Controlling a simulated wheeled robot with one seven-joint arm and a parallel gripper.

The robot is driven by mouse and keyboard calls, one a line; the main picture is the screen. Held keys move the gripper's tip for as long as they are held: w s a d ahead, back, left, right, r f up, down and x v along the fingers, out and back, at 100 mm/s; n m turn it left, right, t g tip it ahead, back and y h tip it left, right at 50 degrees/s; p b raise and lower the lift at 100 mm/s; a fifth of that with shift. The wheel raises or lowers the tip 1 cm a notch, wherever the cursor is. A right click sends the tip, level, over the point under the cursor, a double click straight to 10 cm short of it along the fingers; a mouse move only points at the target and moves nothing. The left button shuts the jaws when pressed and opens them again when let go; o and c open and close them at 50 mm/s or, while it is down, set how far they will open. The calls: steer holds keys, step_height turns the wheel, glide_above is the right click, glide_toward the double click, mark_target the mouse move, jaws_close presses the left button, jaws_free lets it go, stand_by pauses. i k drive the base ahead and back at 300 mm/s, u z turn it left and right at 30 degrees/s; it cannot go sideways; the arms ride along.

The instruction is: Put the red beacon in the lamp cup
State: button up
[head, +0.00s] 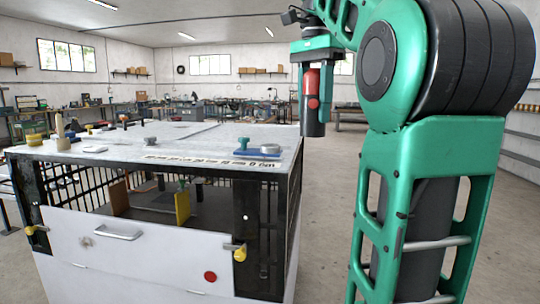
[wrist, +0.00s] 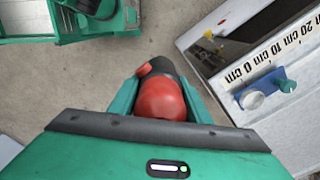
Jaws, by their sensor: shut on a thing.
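The red beacon (head: 312,80) has a red dome, a dark cylindrical body and a small red disc on its side. It hangs upright in my gripper (head: 309,66), in the air just right of the white bench's far right corner. In the wrist view the red dome (wrist: 161,98) sits between the two green fingers, with the dark body beyond it. My gripper is shut on the beacon. I cannot tell for sure which thing is the lamp cup; a grey round piece (head: 270,148) stands on a blue plate on the bench top.
The white bench (head: 200,150) carries several small parts and a centimetre scale. A green knob (head: 242,142) stands on the blue plate. A barred bay with a yellow panel (head: 182,207) opens below the top. The floor right of the bench is clear.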

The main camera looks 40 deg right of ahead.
mark_target(271, 150)
steer(key=z, duration=0.1)
steer(key=i, duration=1)
steer(key=u, duration=0.1)
